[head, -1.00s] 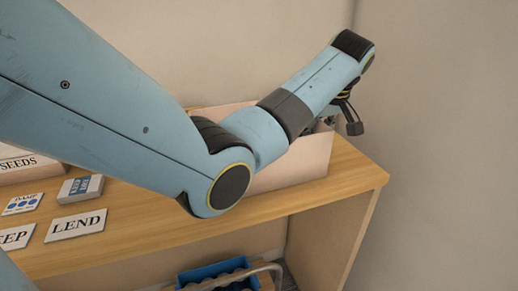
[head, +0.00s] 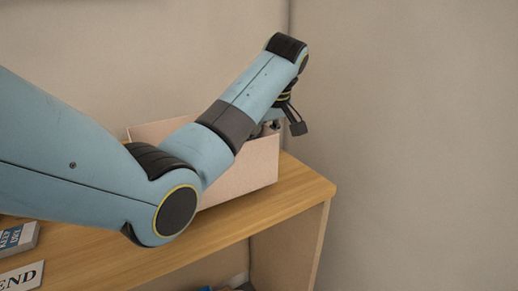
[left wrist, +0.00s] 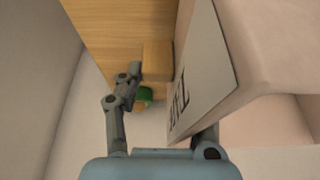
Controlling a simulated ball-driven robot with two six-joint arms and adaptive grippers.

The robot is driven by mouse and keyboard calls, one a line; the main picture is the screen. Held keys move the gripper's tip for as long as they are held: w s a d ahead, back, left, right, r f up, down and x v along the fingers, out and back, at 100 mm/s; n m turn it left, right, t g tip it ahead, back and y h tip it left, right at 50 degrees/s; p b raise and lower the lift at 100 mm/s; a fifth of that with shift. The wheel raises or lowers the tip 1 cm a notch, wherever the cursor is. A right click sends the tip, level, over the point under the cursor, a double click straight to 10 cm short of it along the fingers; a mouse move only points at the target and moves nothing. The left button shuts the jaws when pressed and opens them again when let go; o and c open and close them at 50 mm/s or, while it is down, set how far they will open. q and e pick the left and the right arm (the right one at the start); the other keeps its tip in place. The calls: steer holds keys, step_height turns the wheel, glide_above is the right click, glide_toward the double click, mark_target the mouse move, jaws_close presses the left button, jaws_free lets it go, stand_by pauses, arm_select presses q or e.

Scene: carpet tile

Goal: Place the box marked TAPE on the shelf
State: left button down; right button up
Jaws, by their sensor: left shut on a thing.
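The box marked TAPE is a pale pinkish open carton (head: 240,175) at the right end of the wooden shelf unit's top (head: 292,205). It looks level, but I cannot tell whether it rests fully on the wood. My left gripper (head: 286,127) is at its right end, shut on it, with one dark finger outside. In the left wrist view the TAPE label (left wrist: 205,75) faces the outer finger of my left gripper (left wrist: 165,100). The other finger is mostly hidden behind the box. My right gripper is not in view.
A wooden block (left wrist: 157,60) and something green (left wrist: 146,95) show beside the outer finger. A LEND card (head: 22,278) and a small grey-blue box (head: 18,238) lie at the left. The unit's lower compartment (head: 285,250) is open. Walls stand close behind.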

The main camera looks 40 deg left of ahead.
arm_select(q)
steer(key=d+r+b, duration=0.3)
steer(key=d+b, duration=0.1)
steer(key=d, duration=0.7)
steer(key=shift+w+d+r, duration=0.3)
steer(key=shift+w+r, duration=0.1)
steer(key=shift+w, duration=0.05)
